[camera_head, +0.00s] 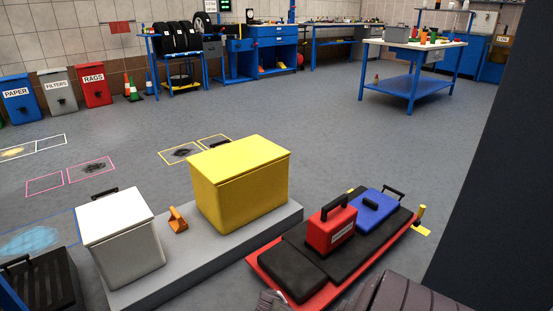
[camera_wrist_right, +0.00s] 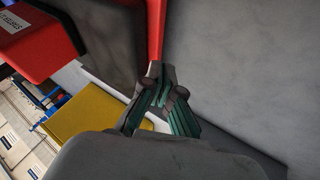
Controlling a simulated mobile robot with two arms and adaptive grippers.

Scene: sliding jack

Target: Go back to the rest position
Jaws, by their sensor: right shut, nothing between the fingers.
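My right gripper (camera_wrist_right: 164,92) is shut and empty in the right wrist view, its teal-padded fingers close beside a red edge. In the head view, part of my right arm (camera_head: 405,296) shows at the bottom edge. A red creeper board (camera_head: 262,265) with black pads lies on the floor just beyond it. A red toolbox (camera_head: 331,228) and a blue case (camera_head: 378,205) stand on the board. The red toolbox also shows at the upper left of the right wrist view (camera_wrist_right: 40,50). My left gripper is not in view.
A grey platform (camera_head: 190,268) carries a yellow box (camera_head: 240,190), a white box (camera_head: 122,235) and an orange wedge (camera_head: 178,221). A dark upright surface (camera_head: 500,190) fills the right side. A blue workbench (camera_head: 412,88) stands farther back. The middle floor is open.

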